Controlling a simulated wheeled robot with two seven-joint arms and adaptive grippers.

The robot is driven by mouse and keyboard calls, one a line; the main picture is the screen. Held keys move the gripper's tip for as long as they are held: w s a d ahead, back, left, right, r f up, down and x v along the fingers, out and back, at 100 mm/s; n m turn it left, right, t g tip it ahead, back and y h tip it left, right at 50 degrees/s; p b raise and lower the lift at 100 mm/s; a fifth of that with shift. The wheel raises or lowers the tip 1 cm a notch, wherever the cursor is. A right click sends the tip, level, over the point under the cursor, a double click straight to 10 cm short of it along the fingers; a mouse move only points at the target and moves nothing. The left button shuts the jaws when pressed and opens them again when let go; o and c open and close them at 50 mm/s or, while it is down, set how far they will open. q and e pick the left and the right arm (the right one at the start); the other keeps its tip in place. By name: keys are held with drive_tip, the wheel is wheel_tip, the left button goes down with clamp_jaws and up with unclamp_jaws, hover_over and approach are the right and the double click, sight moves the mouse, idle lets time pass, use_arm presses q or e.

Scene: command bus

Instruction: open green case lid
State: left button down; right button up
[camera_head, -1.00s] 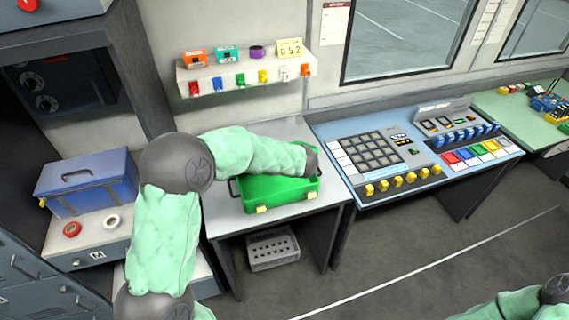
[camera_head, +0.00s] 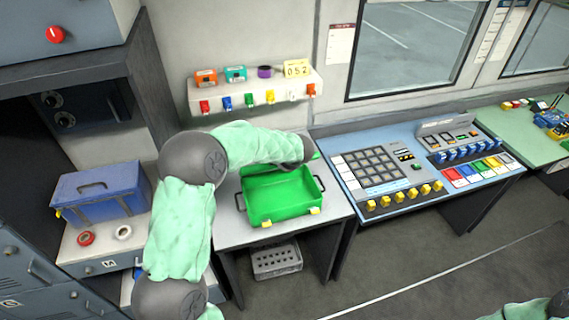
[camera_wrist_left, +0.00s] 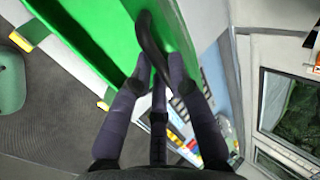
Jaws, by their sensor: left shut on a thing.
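The green case (camera_head: 283,222) stands on the grey-white table in the head view. Its lid (camera_head: 318,157) is raised at the back, and the green inside shows. My left arm reaches over from the left and hides much of the lid. In the left wrist view a large green panel (camera_wrist_left: 85,28) of the case fills the upper part. My left gripper (camera_wrist_left: 150,75) is shut on a dark curved handle (camera_wrist_left: 150,40) beside the green. The fingertips are hidden from the head view. My right gripper is out of view; only part of that arm shows at bottom right.
A blue case (camera_head: 100,195) and two tape rolls stand on the left cabinet. A small shelf (camera_head: 255,100) hangs on the wall behind the table. A blue control console (camera_head: 415,165) stands close on the right. A grey crate (camera_head: 277,260) sits under the table.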

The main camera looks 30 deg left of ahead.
use_arm(q)
drive_tip(key=c, duration=1.2)
unclamp_jaws()
drive_tip(key=shift+o, duration=0.2)
drive_tip(key=v, duration=1.2)
